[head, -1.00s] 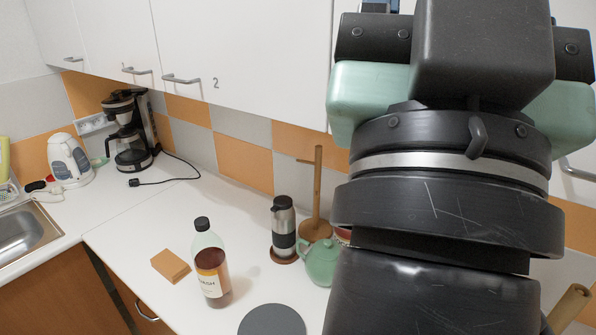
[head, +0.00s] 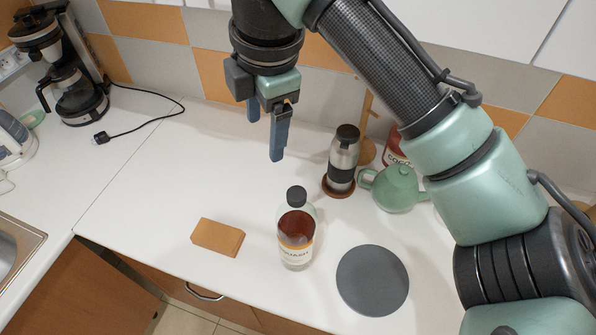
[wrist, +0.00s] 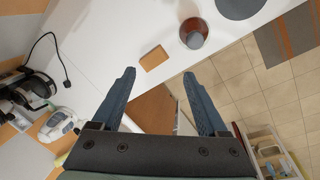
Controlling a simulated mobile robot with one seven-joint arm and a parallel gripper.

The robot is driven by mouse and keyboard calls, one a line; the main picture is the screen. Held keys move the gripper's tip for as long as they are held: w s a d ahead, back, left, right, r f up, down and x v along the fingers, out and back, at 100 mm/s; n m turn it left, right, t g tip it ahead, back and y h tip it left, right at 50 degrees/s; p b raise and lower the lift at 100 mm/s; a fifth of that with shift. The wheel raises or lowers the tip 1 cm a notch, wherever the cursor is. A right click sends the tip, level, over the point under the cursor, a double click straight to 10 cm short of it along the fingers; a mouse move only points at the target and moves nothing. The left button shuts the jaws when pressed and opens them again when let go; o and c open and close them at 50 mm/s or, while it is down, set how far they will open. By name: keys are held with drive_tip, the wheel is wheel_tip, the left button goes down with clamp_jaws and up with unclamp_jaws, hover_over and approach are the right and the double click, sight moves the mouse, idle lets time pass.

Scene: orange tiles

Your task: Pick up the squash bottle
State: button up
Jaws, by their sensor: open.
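The squash bottle (head: 297,232) stands upright on the white counter, near its front edge. It has a black cap, clear upper walls, reddish-brown liquid and a pale label. In the wrist view the bottle (wrist: 193,36) shows beyond the fingertips, to the upper right. My gripper (head: 265,135) hangs above the counter with its fingers pointing down, behind and a little left of the bottle in the head view. Its two blue fingers are apart with nothing between them, also in the wrist view (wrist: 159,76). The gripper does not touch the bottle.
An orange-brown block (head: 218,237) lies left of the bottle. A dark grey disc (head: 372,280) lies to its right. A steel flask (head: 343,158) and a green teapot (head: 393,188) stand behind. A coffee maker (head: 70,85) stands far left. The counter (head: 150,190) left of the gripper is mostly clear.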

drive_tip(key=s+d+f+g+h, duration=0.1)
drive_tip(key=s+d+g, duration=0.1)
drive_tip(key=d, duration=0.2)
hover_over(296, 193)
drive_tip(key=shift+n, duration=0.3)
drive_tip(key=f, duration=0.6)
drive_tip(key=shift+s+f, duration=0.2)
drive_tip(key=shift+f, duration=0.2)
drive_tip(key=shift+w+f+p, duration=0.15)
drive_tip(key=shift+f+p, duration=0.6)
drive_tip(key=shift+f, duration=2.35)
clamp_jaws()
